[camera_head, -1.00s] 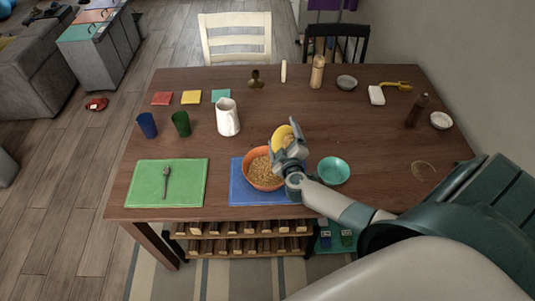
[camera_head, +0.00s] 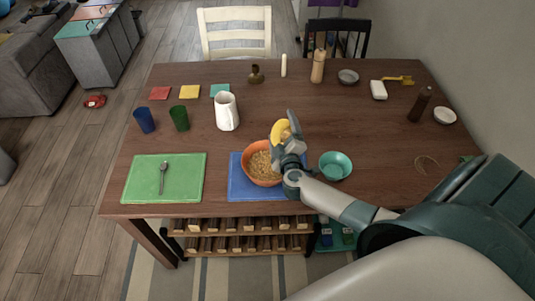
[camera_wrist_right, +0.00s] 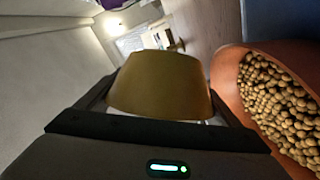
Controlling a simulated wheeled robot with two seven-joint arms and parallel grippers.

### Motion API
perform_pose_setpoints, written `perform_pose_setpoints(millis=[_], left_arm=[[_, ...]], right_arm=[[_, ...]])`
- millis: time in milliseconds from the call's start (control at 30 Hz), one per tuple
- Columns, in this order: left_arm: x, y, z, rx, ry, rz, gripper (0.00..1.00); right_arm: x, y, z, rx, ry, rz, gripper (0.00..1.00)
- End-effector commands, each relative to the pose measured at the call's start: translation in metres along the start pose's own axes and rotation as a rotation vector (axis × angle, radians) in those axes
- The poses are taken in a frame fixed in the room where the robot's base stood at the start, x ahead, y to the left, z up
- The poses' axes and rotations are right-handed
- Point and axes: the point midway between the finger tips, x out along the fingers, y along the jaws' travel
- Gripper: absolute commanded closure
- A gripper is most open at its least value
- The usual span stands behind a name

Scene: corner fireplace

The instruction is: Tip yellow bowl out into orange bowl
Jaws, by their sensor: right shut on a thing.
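The yellow bowl (camera_head: 280,131) is held by my right gripper (camera_head: 287,141), which is shut on it. The bowl is strongly tilted above the far right rim of the orange bowl (camera_head: 248,173). The yellow bowl also shows between the fingers in the right wrist view (camera_wrist_right: 160,85); its inside is hidden there. The orange bowl stands on the blue mat and holds many small tan pieces (camera_head: 262,165). They show large at the right of the right wrist view (camera_wrist_right: 280,105), beside the yellow bowl. My left gripper is not in view.
A teal bowl (camera_head: 335,166) stands just right of my right gripper. The blue mat (camera_head: 238,188) lies under the orange bowl.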

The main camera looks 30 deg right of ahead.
Motion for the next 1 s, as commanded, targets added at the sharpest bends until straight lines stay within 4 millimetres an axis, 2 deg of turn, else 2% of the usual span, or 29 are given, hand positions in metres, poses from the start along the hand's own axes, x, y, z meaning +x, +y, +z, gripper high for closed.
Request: perform_pose_setpoints(millis=[467,1000], left_arm=[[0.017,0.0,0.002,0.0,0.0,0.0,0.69],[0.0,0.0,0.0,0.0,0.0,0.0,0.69]], right_arm=[[-0.001,0.0,-0.004,-0.058,0.009,0.026,0.43],[-0.003,0.003,-0.009,-0.126,0.017,0.054,0.43]])
